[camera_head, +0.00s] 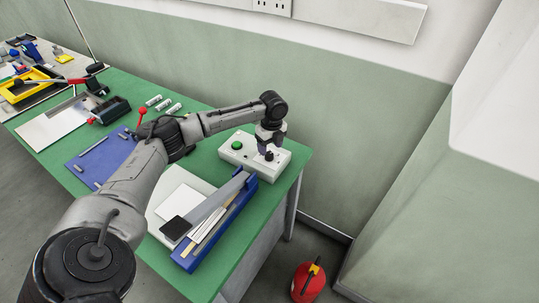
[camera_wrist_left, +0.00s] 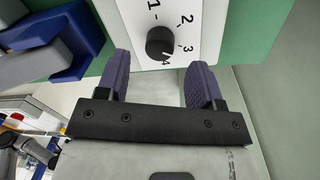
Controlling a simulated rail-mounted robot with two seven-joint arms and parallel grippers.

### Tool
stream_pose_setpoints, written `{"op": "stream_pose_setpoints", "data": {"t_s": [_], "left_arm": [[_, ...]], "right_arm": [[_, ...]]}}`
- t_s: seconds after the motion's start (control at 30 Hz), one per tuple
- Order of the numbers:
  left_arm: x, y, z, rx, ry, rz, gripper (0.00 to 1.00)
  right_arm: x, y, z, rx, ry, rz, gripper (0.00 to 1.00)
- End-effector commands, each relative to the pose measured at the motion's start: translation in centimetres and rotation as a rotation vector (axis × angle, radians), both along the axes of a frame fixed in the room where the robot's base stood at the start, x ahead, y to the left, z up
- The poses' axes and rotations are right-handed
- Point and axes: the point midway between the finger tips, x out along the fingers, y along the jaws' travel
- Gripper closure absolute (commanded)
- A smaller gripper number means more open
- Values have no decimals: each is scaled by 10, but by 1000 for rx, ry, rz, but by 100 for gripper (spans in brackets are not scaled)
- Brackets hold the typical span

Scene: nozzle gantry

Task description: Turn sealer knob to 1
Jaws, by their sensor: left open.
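The sealer's white control box (camera_head: 243,158) stands at the far right end of the green bench, with a green button (camera_head: 237,145) on top. Its black knob (camera_head: 269,156) also shows in the left wrist view (camera_wrist_left: 158,41), with the numbers 1 to 4 printed around it. A pale mark on the knob appears to point near the 4. My left gripper (camera_head: 270,143) is above the knob. In the left wrist view its two purple fingers (camera_wrist_left: 160,80) are apart, with the knob beyond and between them, not visibly gripped. My right gripper is not in view.
The blue sealer body (camera_head: 190,264) with its grey arm lies just in front of the control box. A blue mat (camera_head: 85,160), white cylinders (camera_head: 163,104) and a yellow tray (camera_head: 22,90) lie further left. A red extinguisher-like object (camera_head: 307,284) stands on the floor.

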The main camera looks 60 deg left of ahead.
Motion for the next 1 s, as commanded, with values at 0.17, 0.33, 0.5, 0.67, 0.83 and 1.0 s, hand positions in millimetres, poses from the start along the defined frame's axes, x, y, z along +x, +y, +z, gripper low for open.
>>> {"op": "stream_pose_setpoints", "data": {"t_s": [0.17, 0.33, 0.5, 0.67, 0.83, 1.0], "left_arm": [[-2, 0, -24, 0, 0, 0, 39], [-3, 0, -36, 1, 0, 0, 39], [-3, 0, -40, 0, -2, 0, 39], [-3, 0, -40, 0, -2, 0, 39], [-3, 0, -40, 0, -1, 0, 47], [-3, 0, -40, 0, -1, 0, 63]], "right_arm": [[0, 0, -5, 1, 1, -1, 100], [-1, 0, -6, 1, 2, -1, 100], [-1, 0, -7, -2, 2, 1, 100], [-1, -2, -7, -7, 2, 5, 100], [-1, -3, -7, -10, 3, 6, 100], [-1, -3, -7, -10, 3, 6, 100]]}}
